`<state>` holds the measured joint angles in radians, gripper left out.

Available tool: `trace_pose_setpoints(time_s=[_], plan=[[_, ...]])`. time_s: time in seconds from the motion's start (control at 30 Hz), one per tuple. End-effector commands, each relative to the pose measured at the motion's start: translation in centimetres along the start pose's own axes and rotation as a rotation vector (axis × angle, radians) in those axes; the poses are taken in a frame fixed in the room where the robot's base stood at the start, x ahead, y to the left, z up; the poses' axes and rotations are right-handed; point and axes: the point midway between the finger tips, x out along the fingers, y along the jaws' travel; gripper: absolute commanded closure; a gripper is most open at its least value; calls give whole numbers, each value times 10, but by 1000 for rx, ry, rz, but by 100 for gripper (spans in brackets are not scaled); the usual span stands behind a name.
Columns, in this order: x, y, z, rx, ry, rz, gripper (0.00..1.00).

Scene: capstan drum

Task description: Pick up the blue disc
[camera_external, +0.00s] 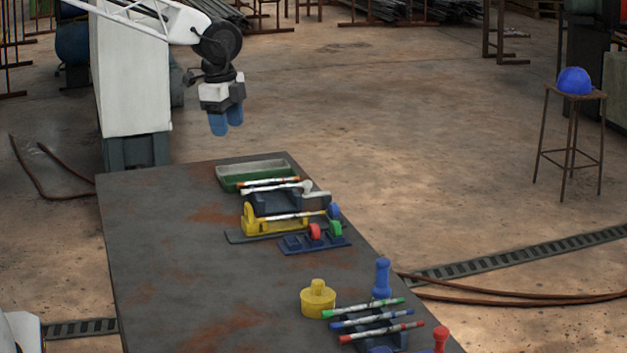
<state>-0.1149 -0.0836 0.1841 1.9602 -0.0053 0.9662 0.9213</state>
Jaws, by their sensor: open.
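A red disc (314,231) and a green disc (336,229) stand upright in that rack. My gripper (227,130) has blue fingertips pointing down. It is open and empty, in the air beyond the far end of the table, up and left of the blue disc and well apart from it. What the blue disc rests on is too small to tell.
The dark table (160,260) is clear on its left. The yellow holder (262,224) carries a marker beside the blue disc. A green tray (240,182) lies behind. Nearer stand a yellow knobbed cylinder (318,300), a blue peg (382,278) and a rack of markers (370,322).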

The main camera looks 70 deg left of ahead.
Motion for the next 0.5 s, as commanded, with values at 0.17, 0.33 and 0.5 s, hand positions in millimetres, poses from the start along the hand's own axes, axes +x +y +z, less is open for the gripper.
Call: trace_pose_setpoints(time_s=[0.17,0.33,0.5], plan=[[20,-43,-18,96,-11,12,51],[42,-82,-33,191,-19,24,51],[67,-120,-46,285,-26,37,51]])
